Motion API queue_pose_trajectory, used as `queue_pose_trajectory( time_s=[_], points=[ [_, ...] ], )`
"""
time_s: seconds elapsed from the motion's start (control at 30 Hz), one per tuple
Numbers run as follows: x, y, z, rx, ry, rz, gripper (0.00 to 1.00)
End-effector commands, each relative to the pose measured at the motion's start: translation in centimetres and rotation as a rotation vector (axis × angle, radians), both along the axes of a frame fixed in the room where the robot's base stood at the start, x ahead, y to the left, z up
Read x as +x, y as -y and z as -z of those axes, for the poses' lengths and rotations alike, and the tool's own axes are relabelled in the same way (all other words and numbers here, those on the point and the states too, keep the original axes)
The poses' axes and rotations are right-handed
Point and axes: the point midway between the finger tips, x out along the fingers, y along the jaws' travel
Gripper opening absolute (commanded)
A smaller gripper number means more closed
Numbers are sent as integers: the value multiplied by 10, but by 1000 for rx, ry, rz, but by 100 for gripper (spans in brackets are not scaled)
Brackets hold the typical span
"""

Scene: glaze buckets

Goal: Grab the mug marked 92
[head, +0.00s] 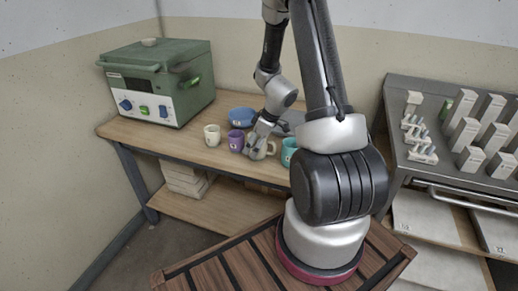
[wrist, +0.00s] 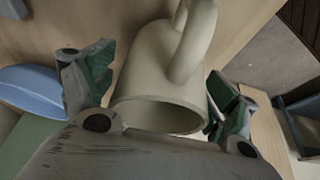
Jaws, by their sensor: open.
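A beige mug (wrist: 158,75) lies between the two open fingers of my gripper (wrist: 160,100) in the wrist view, its rim toward the palm and its handle on top in the picture. I see no marking on it. In the head view my gripper (head: 258,145) is down at this beige mug (head: 271,149) on the wooden table and partly hides it. A cream mug (head: 212,136), a purple mug (head: 235,140) and a teal mug (head: 288,152) stand in the same row. Their labels are too small to read, so I cannot tell which is 92.
A blue bowl (head: 242,116) is behind the mugs and shows in the wrist view (wrist: 36,88). A green kiln-like box (head: 160,80) stands at the table's left. A grey bench (head: 440,150) with several white blocks is at right. My arm hides part of the table.

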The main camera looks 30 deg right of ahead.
Motion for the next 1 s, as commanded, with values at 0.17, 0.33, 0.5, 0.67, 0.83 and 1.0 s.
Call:
queue_pose_trajectory(
  time_s=[0.17,0.33,0.5,0.67,0.83,1.0],
  points=[
    [0,0,0,0,0,0,75],
    [0,0,0,0,0,0,44],
    [0,0,-1,0,0,0,31],
    [0,0,-1,0,0,0,31],
    [0,0,-13,0,3,-1,31],
    [1,0,-45,-2,7,-3,31]
  ],
)
